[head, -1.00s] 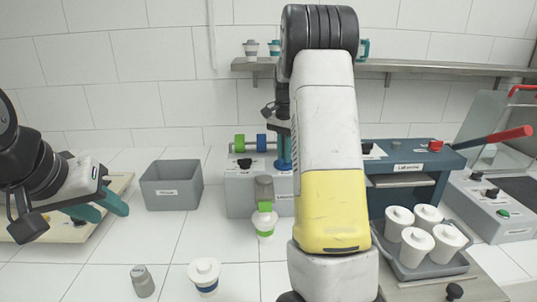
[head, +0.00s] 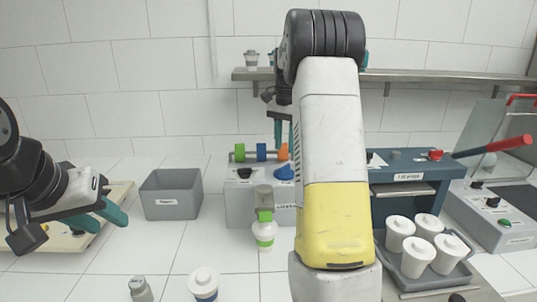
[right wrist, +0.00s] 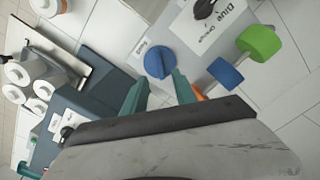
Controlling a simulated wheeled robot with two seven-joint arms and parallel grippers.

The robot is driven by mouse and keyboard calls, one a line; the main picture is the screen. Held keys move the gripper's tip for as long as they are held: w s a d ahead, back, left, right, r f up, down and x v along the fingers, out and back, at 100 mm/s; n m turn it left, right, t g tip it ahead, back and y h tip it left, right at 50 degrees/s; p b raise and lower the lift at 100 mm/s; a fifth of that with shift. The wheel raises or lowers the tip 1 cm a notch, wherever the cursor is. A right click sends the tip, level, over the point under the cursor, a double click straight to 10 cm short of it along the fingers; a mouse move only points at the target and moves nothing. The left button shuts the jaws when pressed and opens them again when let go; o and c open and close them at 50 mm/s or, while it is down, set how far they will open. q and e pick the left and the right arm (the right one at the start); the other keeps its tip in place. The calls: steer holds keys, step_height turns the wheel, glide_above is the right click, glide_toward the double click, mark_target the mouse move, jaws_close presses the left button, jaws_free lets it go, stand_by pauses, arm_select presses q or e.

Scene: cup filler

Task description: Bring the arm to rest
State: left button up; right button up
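My right arm fills the middle of the head view. Its gripper (head: 285,128) is partly hidden behind the arm and hangs above the blue dial (head: 284,173) of the filling machine (head: 240,205). In the right wrist view the two teal fingers of this gripper (right wrist: 160,92) are apart with nothing held. The blue dial (right wrist: 160,60) lies beyond them, apart from the fingers. My left gripper (head: 105,213) is at the left over the counter, its teal fingers apart and empty.
A white cup with a green band (head: 265,234) stands under the machine's nozzle. A grey bin (head: 170,196) is to its left. A blue-banded cup (head: 204,284) and a grey bottle (head: 140,289) stand in front. A tray (head: 452,275) with several white cups is at right. Green and blue rollers (right wrist: 260,42) are near.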

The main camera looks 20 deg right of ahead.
steer(key=shift+r, duration=0.35)
steer(key=shift+s+a+r, duration=0.1)
steer(key=shift+s, duration=0.1)
steer(key=s+a+r+n+t+y, duration=0.1)
steer(key=s+a+r+n+t, duration=0.2)
steer(key=s, duration=0.4)
steer(key=s+a+r+n+y, duration=0.1)
steer(key=s+a+r+n, duration=0.2)
steer(key=s+a, duration=0.35)
steer(key=s+a+f+n+t, duration=0.1)
steer(key=s+a+f+n, duration=0.1)
steer(key=s, duration=0.5)
steer(key=s+a+f+n+t, duration=0.2)
steer(key=s+a+n, duration=0.1)
steer(key=s, duration=0.5)
steer(key=shift+a+f, duration=0.25)
steer(key=shift+a, duration=0.25)
steer(key=shift+d, duration=0.1)
